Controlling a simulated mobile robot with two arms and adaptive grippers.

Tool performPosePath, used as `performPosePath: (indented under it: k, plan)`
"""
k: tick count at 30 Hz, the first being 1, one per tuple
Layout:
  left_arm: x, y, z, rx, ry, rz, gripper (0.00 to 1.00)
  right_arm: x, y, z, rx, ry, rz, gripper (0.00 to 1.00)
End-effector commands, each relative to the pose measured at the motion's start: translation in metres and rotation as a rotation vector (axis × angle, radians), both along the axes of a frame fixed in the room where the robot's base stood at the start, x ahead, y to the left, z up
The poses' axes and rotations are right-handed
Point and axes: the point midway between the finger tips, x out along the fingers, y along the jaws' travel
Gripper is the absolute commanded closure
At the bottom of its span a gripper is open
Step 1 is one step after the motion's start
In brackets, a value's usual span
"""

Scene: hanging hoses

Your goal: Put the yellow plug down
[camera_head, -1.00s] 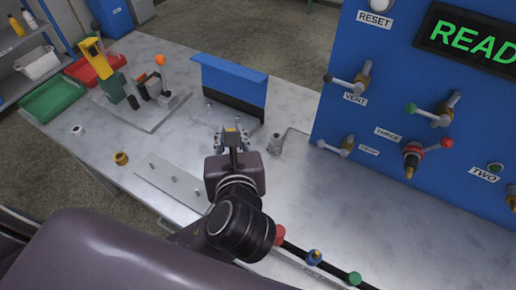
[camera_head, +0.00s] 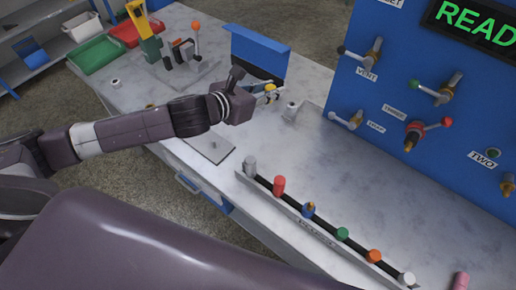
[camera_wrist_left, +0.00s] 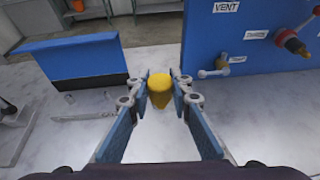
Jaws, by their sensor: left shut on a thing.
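The yellow plug (camera_wrist_left: 160,85) is between the fingertips of my left gripper (camera_wrist_left: 160,100) in the left wrist view, and the blue-padded fingers are shut on it. In the head view my left gripper (camera_head: 262,92) is over the table, just in front of the blue upright panel, with a bit of the yellow plug (camera_head: 270,87) showing at its tips. Whether the plug touches the tabletop is unclear. My right gripper is in neither view.
A rail (camera_head: 295,208) with several coloured plugs runs along the table's front. The blue upright panel (camera_head: 259,53) stands behind my gripper. A control panel (camera_head: 384,75) with levers is at right. The tabletop (camera_head: 300,150) between gripper and rail is mostly clear.

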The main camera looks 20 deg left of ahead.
Motion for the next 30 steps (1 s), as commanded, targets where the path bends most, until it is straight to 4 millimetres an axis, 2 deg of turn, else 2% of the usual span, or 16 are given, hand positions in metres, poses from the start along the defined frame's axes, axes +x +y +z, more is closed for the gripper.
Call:
performPosePath:
  k: [3, 7, 21, 24, 30]
  plan:
    - [0.008, 0.014, 0.011, 0.001, -0.004, -0.012, 1.0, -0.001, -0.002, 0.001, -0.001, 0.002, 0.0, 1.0]
    - [0.009, 0.018, 0.002, -0.002, 0.003, -0.017, 1.0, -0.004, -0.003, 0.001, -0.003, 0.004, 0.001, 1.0]
    - [0.009, 0.017, -0.117, -0.006, 0.006, -0.015, 1.0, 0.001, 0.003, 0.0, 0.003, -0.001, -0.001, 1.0]
    - [0.008, 0.017, -0.135, -0.003, 0.004, -0.016, 1.0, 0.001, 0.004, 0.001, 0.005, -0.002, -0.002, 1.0]
    - [0.009, 0.017, -0.151, -0.003, -0.001, -0.019, 1.0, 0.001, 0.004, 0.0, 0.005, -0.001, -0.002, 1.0]
